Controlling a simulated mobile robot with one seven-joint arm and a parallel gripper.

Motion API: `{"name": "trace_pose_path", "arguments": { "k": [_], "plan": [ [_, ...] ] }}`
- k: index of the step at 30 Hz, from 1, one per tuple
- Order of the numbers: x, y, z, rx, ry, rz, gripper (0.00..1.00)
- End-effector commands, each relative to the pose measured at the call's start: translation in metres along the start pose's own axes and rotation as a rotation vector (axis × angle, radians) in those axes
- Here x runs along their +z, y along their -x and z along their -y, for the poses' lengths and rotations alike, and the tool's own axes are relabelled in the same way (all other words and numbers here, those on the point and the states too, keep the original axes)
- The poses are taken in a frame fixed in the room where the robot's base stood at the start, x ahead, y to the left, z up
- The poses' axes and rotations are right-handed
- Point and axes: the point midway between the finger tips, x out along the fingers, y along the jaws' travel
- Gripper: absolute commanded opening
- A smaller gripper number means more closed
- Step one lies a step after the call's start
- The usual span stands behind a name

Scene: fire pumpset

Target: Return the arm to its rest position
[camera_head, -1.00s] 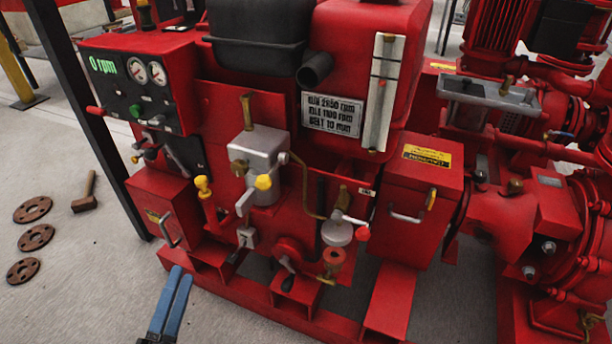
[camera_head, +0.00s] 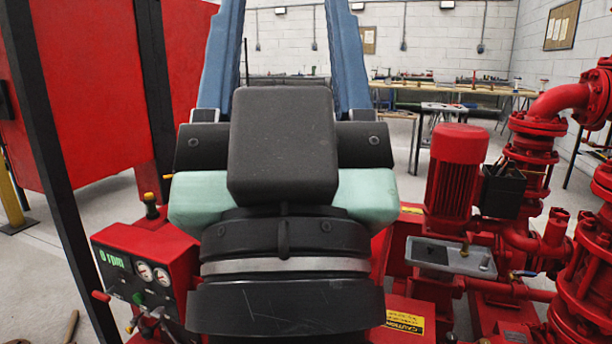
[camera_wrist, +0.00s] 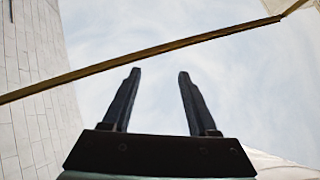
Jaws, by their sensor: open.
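My gripper (camera_head: 286,20) is raised close in front of the head camera, and its wrist and dark housing fill the middle of that view. Its two blue fingers point up, wide apart, with their tips cut off by the top edge. In the wrist view my gripper (camera_wrist: 155,73) is open, with two dark fingers apart and nothing between them. Behind the fingers are a pale, bright expanse and a thin brown bar. My arm hides most of the red pumpset. The control panel (camera_head: 142,270) reading 0 rpm shows at the lower left.
A red motor (camera_head: 455,180), a grey tray (camera_head: 450,257) and red pipework (camera_head: 590,225) stand at the right. A black post (camera_head: 62,170) and a red panel (camera_head: 90,90) are at the left. Workbenches (camera_head: 440,92) line the back wall. A block wall (camera_wrist: 30,100) shows in the wrist view.

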Motion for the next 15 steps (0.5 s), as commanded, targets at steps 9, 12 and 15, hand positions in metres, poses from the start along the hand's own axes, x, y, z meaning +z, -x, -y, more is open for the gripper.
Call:
{"name": "trace_pose_path", "arguments": {
  "k": [9,12,15],
  "plan": [
    [-0.078,-0.072,-0.012,0.036,0.045,0.008,0.59],
    [-0.099,-0.095,-0.011,0.035,0.043,0.008,0.59],
    [-0.119,-0.118,-0.011,0.034,0.042,0.009,0.59]
  ]
}}
